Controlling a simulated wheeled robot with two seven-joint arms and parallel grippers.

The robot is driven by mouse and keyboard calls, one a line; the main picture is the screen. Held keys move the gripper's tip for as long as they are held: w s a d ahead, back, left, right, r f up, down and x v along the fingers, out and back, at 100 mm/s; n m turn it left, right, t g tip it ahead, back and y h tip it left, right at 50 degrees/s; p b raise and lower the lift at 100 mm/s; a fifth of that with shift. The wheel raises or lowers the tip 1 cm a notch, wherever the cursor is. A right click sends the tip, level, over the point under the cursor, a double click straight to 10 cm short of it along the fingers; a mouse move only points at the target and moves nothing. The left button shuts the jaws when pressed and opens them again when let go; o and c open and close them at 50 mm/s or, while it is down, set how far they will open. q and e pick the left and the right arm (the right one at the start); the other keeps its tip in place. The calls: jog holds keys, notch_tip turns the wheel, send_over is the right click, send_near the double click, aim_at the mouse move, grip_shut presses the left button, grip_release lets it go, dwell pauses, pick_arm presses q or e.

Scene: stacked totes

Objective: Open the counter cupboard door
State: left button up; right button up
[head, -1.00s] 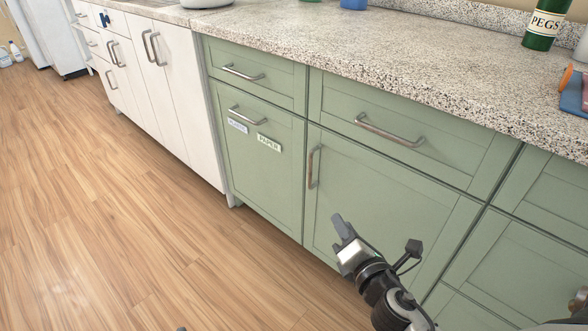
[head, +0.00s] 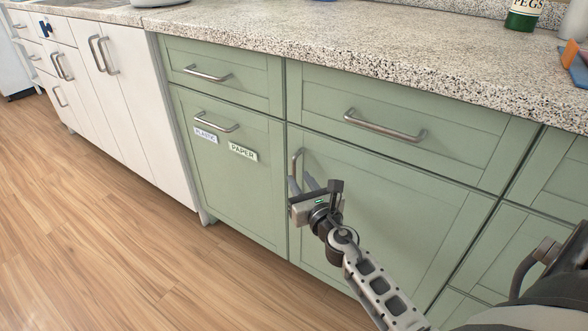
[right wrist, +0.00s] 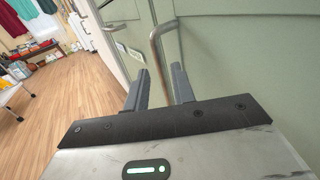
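The green counter cupboard door (head: 400,215) is closed, flush with the cabinet front. Its upright metal handle (head: 297,163) is near the door's left edge, its lower part hidden by my gripper. My right gripper (head: 302,184) is at the lower part of the handle. In the right wrist view the fingers (right wrist: 160,88) are apart, and the handle (right wrist: 156,48) shows just beyond and between their tips. I cannot tell whether they touch it. My left gripper is not in view.
Above the door is a closed drawer with a horizontal handle (head: 384,127). Left of it is a green panel with paper and plastic labels (head: 242,152). The speckled counter (head: 330,45) overhangs. Wood floor (head: 90,220) is clear at left.

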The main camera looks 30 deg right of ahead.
aim_at(295, 173)
jog(key=shift+w+d, duration=0.25)
jog(key=shift+w, duration=0.9)
jog(key=shift+w+d, duration=0.2)
jog(key=shift+w, duration=0.9)
grip_shut()
